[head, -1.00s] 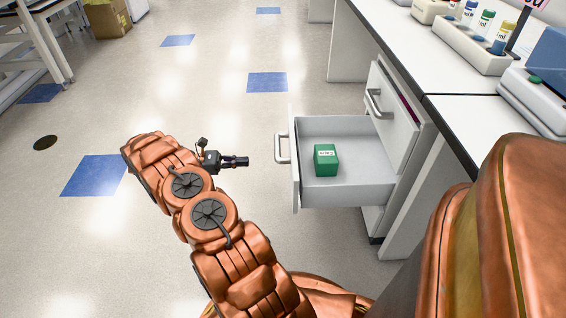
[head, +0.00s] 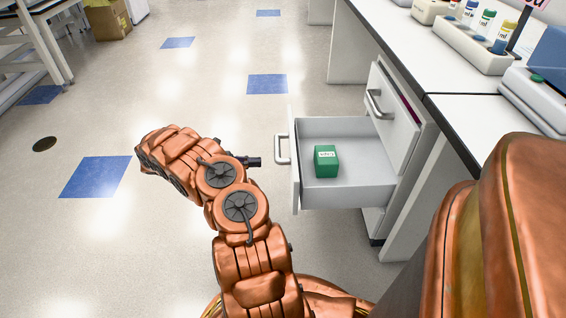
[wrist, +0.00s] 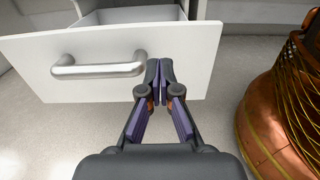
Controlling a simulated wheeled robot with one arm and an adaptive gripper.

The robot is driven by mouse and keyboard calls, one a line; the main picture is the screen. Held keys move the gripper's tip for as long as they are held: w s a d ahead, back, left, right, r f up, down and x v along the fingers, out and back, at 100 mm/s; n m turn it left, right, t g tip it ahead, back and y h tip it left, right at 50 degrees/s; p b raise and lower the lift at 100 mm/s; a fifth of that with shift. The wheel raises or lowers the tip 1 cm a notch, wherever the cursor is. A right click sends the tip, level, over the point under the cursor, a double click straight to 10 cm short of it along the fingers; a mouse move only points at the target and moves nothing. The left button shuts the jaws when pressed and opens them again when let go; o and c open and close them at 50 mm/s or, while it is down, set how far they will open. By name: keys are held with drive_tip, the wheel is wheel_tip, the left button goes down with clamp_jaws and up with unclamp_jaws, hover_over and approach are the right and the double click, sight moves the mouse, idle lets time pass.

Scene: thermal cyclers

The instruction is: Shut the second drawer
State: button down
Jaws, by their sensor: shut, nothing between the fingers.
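The open drawer (head: 352,195) sticks out from a white cabinet under the bench, below a slightly open upper drawer (head: 393,117). It has a silver handle (head: 281,149) and holds a green box (head: 326,161). My gripper (head: 255,162) is left of the drawer front, near the handle, with its rear hidden by my arm. In the wrist view the drawer front (wrist: 185,62) faces me, and my gripper (wrist: 160,68) is shut and empty, its fingertips just right of the handle (wrist: 98,68). I cannot tell whether they touch the front.
The bench top (head: 400,50) runs along the right, with a bottle rack (head: 460,42) and a machine (head: 535,95) on it. The floor left of the drawer is clear. A cardboard box (head: 107,20) stands far off at upper left.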

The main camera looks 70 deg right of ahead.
sight(279, 163)
drive_tip(key=b+x, duration=0.3)
drive_tip(key=x, duration=0.5)
drive_tip(key=shift+s+f, duration=0.1)
drive_tip(key=shift+f, duration=0.05)
drive_tip(key=shift+s+d+b, duration=0.25)
drive_tip(key=shift+s+b, duration=0.15)
drive_tip(key=shift+s, duration=0.25)
drive_tip(key=shift+s+r, duration=0.1)
drive_tip(key=shift+r, duration=0.1)
